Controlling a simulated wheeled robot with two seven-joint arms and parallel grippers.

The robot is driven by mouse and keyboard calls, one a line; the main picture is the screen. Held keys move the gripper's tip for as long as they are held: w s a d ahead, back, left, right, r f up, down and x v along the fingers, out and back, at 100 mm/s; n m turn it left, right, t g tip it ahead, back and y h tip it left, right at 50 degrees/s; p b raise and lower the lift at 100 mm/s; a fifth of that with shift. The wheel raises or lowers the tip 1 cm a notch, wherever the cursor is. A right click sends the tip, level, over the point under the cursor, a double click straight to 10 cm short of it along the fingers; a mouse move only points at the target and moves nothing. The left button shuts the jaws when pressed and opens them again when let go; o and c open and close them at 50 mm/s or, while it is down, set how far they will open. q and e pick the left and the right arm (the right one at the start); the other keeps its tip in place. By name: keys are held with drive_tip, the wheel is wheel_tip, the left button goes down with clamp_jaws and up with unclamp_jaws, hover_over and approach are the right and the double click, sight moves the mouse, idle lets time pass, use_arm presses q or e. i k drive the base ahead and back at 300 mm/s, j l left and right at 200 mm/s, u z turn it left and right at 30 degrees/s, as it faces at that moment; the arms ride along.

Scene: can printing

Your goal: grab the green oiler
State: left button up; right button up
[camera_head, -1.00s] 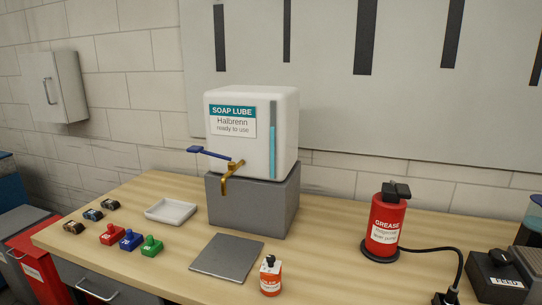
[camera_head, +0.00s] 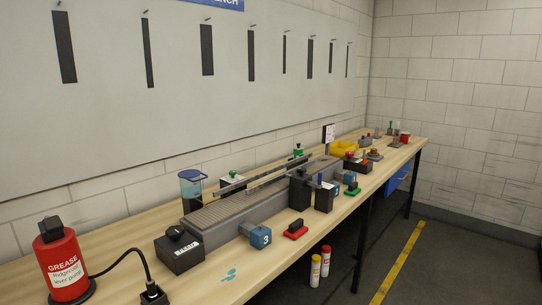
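No thing in the head view can be made out for certain as the green oiler. Several small green-marked items show along the bench: a low green piece (camera_head: 352,190) near the front edge right of centre, a green-topped piece (camera_head: 297,151) behind the long rail, and a small green item (camera_head: 390,127) near the far end. They are too small to tell their kind. Neither of my grippers is in view.
The long wooden bench (camera_head: 122,218) runs away to the right. The right-hand floor is clear.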

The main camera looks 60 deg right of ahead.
sight(297, 151)
drive_tip(key=z, duration=2.3)
drive_tip(key=u, duration=0.35)
drive_tip(key=i+l+u, duration=0.4)
drive_tip(key=l+u, duration=0.15)
drive_tip(key=i+l+u, duration=0.15)
drive_tip(key=l+u, duration=0.15)
